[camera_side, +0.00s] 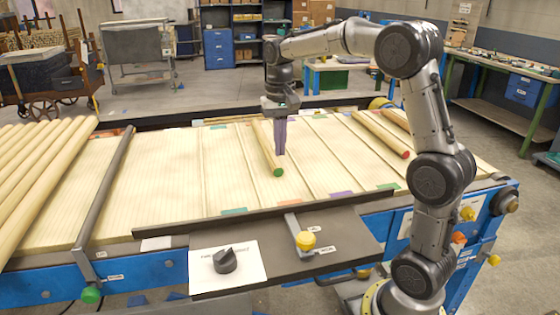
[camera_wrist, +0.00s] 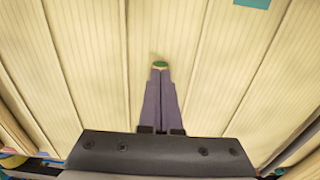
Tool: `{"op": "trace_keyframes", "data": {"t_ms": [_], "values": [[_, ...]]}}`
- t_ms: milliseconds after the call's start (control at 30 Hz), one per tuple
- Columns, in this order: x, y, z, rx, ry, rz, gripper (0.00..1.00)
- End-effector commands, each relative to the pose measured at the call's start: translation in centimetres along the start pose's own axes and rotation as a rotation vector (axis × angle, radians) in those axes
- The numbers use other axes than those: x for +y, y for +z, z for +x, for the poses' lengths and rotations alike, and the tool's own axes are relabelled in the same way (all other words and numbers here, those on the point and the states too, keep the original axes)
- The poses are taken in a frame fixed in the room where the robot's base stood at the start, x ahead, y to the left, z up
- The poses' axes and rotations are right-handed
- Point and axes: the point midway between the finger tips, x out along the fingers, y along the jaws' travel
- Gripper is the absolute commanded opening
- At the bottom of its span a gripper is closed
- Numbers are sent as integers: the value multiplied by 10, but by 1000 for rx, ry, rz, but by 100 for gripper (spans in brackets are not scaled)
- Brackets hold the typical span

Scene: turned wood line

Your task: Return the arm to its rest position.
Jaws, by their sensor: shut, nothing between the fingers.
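My gripper (camera_side: 281,152) points down over the middle of the slatted wooden line (camera_side: 165,190). Its two purple fingers are together with nothing held between them. In the wrist view the closed fingers (camera_wrist: 160,70) reach up the picture from the dark gripper body. A round wooden rod with a green end (camera_side: 268,150) lies on the line right beside the fingers in the side view. I cannot tell whether the fingertips touch the rod.
A rod with a red end (camera_side: 382,135) lies to the right. Several rods (camera_side: 35,180) lie side by side at the left, past a grey bar (camera_side: 105,185). A dark front rail (camera_side: 270,215) and a panel with a black knob (camera_side: 225,261) edge the line. Space above is clear.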

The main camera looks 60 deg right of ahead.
Motion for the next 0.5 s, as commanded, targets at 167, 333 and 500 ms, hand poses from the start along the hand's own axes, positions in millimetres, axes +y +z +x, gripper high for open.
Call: {"op": "trace_keyframes", "data": {"t_ms": [167, 333, 500], "values": [[0, 0, -24, 1, 0, 0, 0], [-6, 6, -42, 20, -9, -21, 0], [-12, 51, -80, 97, -50, -90, 0]]}}
